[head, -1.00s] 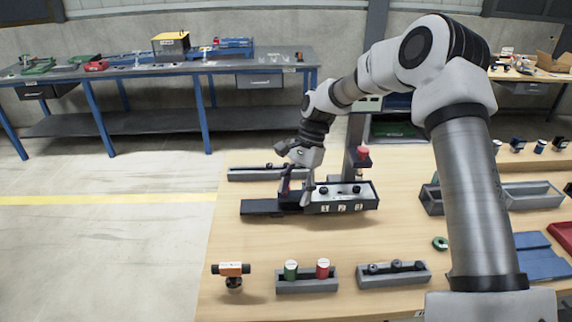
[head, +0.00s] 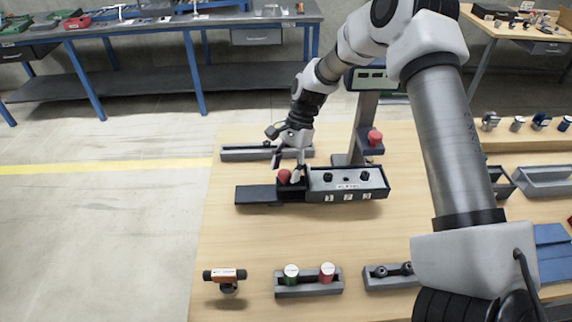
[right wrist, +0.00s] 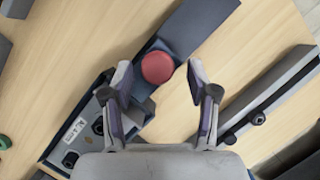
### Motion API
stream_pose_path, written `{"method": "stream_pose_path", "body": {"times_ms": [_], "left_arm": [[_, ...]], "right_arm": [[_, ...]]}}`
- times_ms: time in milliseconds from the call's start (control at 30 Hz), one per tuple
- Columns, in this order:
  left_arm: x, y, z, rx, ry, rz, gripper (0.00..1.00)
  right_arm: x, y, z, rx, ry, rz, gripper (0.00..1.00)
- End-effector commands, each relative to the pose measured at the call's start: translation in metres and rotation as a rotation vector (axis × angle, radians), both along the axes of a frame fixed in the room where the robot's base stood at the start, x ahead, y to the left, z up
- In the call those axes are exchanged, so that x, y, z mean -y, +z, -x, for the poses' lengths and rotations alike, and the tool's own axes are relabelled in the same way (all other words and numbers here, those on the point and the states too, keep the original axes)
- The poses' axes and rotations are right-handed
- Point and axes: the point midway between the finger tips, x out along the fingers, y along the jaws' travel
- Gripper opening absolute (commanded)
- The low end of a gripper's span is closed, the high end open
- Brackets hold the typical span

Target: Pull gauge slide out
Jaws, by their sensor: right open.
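The gauge (head: 347,190) is a grey block marked 1, 2, 3 on the wooden table. Its dark slide (head: 257,195) sticks out from the block's left end. A round red knob (head: 284,176) stands at the slide's inner part, beside the block. My right gripper (head: 288,163) is above the knob with its fingers pointing down. In the right wrist view its two fingers (right wrist: 159,66) are spread apart and empty, with the red knob (right wrist: 158,68) seen between the tips. I cannot tell whether a finger touches the knob. My left gripper is not in view.
A grey rail (head: 245,154) lies behind the gauge. A dark stand with a red part (head: 374,138) rises behind its right end. Table between these is clear.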

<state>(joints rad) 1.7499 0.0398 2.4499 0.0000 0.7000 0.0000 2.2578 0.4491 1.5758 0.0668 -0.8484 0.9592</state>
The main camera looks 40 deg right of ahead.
Motion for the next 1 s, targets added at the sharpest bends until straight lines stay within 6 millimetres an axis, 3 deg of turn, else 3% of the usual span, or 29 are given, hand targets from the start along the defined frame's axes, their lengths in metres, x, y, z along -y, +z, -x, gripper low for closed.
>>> {"method": "stream_pose_path", "body": {"times_ms": [200,233,400,767,1000], "left_arm": [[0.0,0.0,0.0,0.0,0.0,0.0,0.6],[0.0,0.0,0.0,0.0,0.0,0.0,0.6],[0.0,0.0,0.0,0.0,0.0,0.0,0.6],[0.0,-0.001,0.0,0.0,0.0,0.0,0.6],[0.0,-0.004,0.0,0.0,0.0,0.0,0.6]], "right_arm": [[-0.001,-0.002,0.0,0.001,0.0,0.0,0.59],[-0.001,-0.002,0.0,0.001,0.0,0.0,0.55],[-0.001,-0.002,0.0,0.0,0.0,0.0,0.0],[-0.008,-0.004,-0.003,-0.003,0.002,0.002,0.0],[-0.039,-0.006,-0.022,-0.005,0.003,0.003,0.0]]}}
